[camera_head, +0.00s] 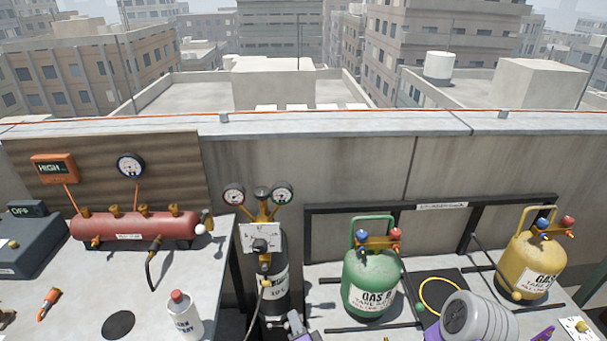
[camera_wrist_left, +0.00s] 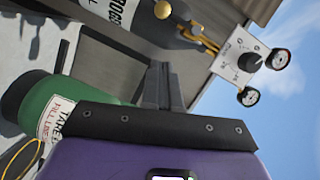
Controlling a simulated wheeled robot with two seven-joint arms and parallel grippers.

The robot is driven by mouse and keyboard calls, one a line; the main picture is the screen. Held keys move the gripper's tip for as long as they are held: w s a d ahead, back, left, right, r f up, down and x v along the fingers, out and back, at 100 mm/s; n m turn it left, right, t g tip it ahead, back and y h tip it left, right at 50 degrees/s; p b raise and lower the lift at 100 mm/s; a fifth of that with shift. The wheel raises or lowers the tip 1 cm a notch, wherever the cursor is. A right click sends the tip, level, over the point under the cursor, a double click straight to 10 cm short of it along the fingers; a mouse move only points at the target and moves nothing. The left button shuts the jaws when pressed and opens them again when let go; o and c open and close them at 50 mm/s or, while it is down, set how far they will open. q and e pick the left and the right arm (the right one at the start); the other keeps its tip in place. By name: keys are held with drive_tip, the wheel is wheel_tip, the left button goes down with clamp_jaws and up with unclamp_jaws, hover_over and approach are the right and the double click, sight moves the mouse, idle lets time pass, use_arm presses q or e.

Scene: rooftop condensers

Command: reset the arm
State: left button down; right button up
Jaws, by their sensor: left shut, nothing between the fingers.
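My left gripper (camera_head: 296,322) shows at the bottom edge of the head view, in front of the black cylinder's foot. In the left wrist view its fingers (camera_wrist_left: 165,88) are shut together with nothing between them. The green gas tank (camera_head: 369,282) stands to the right of it and also shows in the left wrist view (camera_wrist_left: 40,105). The black nitrogen-type cylinder (camera_head: 273,290) carries a manifold with two gauges (camera_head: 260,238); the manifold appears in the left wrist view too (camera_wrist_left: 238,62). My right gripper is not clearly seen.
A grey workbench (camera_head: 75,315) on the left holds a red tank (camera_head: 135,226), a white bottle (camera_head: 184,315) and a dark box (camera_head: 32,243). A yellow gas tank (camera_head: 530,265) stands on the right rack. A parapet wall (camera_head: 360,165) closes the back.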

use_arm(q)
drive_tip(key=s+a+f+n+g+h, duration=0.1)
drive_tip(key=s+a+f+n+g, duration=0.15)
drive_tip(key=f, duration=0.25)
drive_tip(key=s+a+f+n+g+p, duration=0.1)
drive_tip(key=s+a+f+g, duration=0.3)
drive_tip(key=f, duration=0.2)
drive_tip(key=s+a+f+n+g+h, duration=0.1)
drive_tip(key=s+a+f+n+g, duration=0.15)
drive_tip(key=f, duration=0.25)
drive_tip(key=s+d+r+n+g+h+p, duration=0.1)
drive_tip(key=s+n+g+h, duration=0.5)
drive_tip(key=s, duration=0.7)
drive_tip(key=shift+d+n+h+p, duration=0.55)
drive_tip(key=shift+d+h, duration=0.25)
drive_tip(key=shift+h, duration=0.3)
